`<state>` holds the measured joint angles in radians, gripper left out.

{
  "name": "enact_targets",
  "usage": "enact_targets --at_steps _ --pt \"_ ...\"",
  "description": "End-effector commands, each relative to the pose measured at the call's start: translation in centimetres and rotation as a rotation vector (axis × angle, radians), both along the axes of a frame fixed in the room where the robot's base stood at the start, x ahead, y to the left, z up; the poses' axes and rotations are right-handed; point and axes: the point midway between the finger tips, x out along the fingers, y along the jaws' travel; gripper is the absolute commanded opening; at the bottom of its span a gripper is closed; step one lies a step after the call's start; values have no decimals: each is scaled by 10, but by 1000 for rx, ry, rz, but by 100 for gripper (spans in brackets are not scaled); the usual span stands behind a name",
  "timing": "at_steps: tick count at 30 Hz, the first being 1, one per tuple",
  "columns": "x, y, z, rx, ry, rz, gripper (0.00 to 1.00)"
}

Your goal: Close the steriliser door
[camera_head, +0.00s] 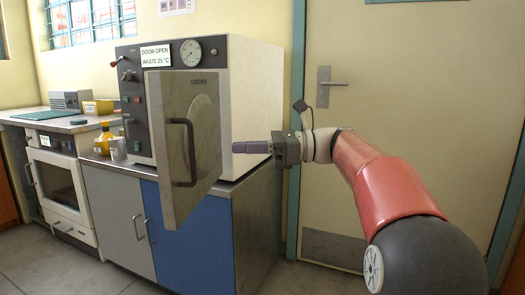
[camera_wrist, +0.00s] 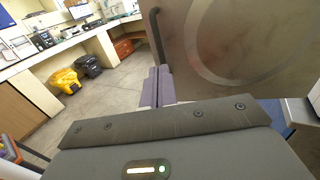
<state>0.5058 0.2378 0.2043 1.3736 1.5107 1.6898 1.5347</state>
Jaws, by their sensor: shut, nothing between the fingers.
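The steriliser (camera_head: 258,95) is a cream cabinet with a dark control panel, standing on a counter. Its door (camera_head: 200,110) stands open, swung out toward the camera past the counter's front edge, with a dark bar handle (camera_head: 183,150) on its face. My gripper (camera_head: 236,147) is to the right of the door, by the cabinet's right side, pointing left. In the wrist view its purple-grey fingers (camera_wrist: 158,87) are together and empty. The door (camera_wrist: 240,45) fills the upper right there, with part of the handle (camera_wrist: 154,35) beyond the fingertips. I cannot tell whether the fingers touch the door.
Bottles (camera_head: 103,139) stand on the counter left of the steriliser. A white oven (camera_head: 60,185) is further left. A closed room door (camera_head: 380,75) is behind my arm. Yellow (camera_wrist: 65,80) and black (camera_wrist: 89,65) bins stand across open floor.

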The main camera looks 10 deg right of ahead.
Motion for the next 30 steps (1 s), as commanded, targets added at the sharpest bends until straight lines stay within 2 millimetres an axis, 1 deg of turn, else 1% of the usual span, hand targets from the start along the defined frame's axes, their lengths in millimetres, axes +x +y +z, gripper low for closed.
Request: enact_targets --at_steps 1,6,9,12,16,26,30 --pt "1 13 -1 0 -1 5 0" --pt "8 45 -1 -1 0 2 0" --pt "10 59 -1 -1 0 2 0" --pt "12 68 -1 -1 0 0 0" --pt "14 74 -1 -1 -1 0 0" --pt "14 75 -1 -1 -1 -1 0" --pt "15 79 0 -1 -1 -11 0"
